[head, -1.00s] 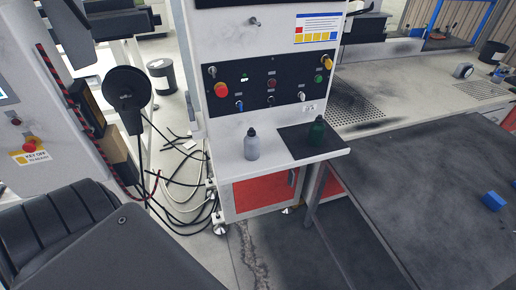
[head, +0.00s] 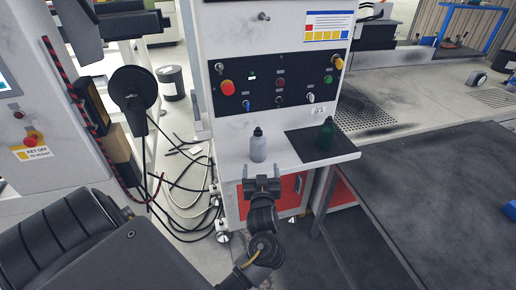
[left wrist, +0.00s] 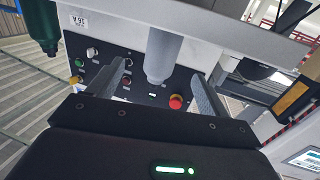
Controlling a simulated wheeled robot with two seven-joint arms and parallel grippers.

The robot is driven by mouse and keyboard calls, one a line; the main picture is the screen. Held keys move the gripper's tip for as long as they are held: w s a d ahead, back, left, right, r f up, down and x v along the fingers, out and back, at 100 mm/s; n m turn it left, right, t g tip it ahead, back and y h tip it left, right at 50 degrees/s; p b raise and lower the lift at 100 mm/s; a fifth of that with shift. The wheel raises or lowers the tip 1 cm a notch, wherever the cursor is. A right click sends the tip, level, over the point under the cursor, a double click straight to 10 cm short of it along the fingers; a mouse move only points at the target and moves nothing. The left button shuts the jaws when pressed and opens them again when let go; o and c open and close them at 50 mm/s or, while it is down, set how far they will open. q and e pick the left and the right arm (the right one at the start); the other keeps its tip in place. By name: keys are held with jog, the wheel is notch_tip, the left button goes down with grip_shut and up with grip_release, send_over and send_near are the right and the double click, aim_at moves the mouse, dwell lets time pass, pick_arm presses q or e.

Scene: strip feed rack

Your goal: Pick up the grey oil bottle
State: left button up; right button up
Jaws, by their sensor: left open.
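The grey oil bottle (head: 258,149) has a black cap and stands upright on the white shelf of the machine in the head view. My left gripper (head: 262,180) is in front of and slightly below the bottle, open and empty. In the left wrist view the grey bottle (left wrist: 163,55) shows between the two spread fingers of my left gripper (left wrist: 160,84), beyond their tips or nearly level with them; I cannot tell whether any finger touches it. My right gripper is not in view.
A dark green bottle (head: 325,135) stands on a black mat (head: 306,146) to the right on the same shelf (head: 232,160). The control panel (head: 275,84) with knobs and buttons rises behind. A dark table (head: 430,190) lies to the right. Cables (head: 185,175) lie on the floor at left.

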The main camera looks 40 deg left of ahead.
aim_at(258, 152)
pick_arm(q)
jog(key=shift+n+y, duration=0.3)
jog(key=shift+y, duration=0.2)
jog(key=x, duration=0.5)
jog(key=shift+a+r+p, duration=0.2)
jog(key=shift+r+p, duration=0.1)
jog(key=shift+r, duration=0.05)
jog(key=shift+w+a, duration=0.25)
jog(key=shift+w, duration=0.05)
jog(key=shift+w+a+r, duration=0.1)
jog(key=shift+w+a, duration=0.1)
jog(key=shift+w, duration=0.05)
jog(key=p+x, duration=0.1)
jog(key=x, duration=0.3)
jog(key=shift+w+a, duration=0.15)
jog(key=shift+w, duration=0.1)
jog(key=c, duration=1.4)
